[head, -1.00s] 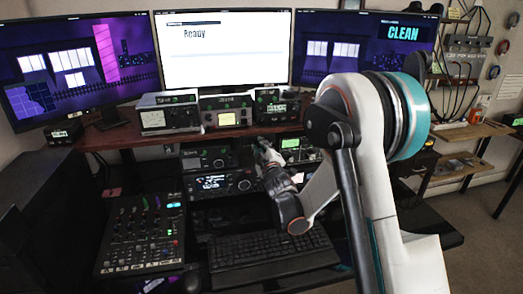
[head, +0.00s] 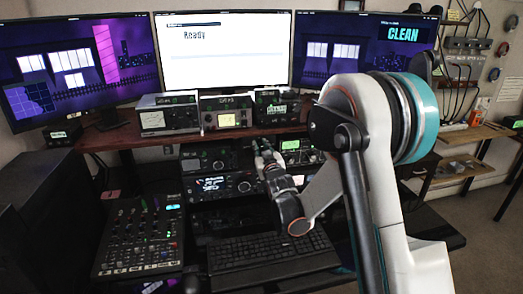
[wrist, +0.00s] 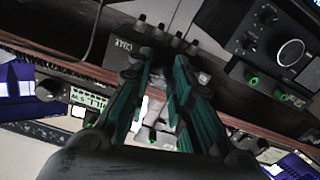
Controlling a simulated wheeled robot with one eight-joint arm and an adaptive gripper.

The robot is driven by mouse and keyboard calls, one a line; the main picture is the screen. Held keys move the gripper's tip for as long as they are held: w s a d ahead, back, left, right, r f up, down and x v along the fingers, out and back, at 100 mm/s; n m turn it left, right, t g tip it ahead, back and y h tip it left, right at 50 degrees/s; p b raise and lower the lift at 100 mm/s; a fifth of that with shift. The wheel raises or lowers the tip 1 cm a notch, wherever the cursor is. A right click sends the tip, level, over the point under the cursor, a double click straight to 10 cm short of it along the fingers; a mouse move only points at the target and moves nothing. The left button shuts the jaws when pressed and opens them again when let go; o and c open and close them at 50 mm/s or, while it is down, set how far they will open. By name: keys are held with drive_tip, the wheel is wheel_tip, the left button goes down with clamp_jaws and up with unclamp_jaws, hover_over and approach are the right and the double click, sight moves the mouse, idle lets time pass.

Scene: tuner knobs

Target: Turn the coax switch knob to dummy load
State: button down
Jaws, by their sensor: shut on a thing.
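My gripper (head: 262,146) is at the front of the desk's radio gear, below the shelf, in the head view. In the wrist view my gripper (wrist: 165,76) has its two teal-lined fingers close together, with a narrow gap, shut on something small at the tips. That fits the coax switch knob, but the fingers hide it and I cannot read its position. A dark box (wrist: 122,52) with pale lettering and a row of small round fittings is just beyond the fingertips. The dummy load mark is not legible.
The brown shelf (head: 130,136) runs above my gripper and carries several radio boxes, including a meter box (head: 167,114). Radios with lit displays (head: 226,185) stand to the left. A keyboard (head: 270,248) and a mixer (head: 140,238) lie in front.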

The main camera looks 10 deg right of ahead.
drive_tip(key=shift+r, duration=0.1)
idle(0.3)
drive_tip(key=c, duration=1.4)
unclamp_jaws()
drive_tip(key=s, duration=1.2)
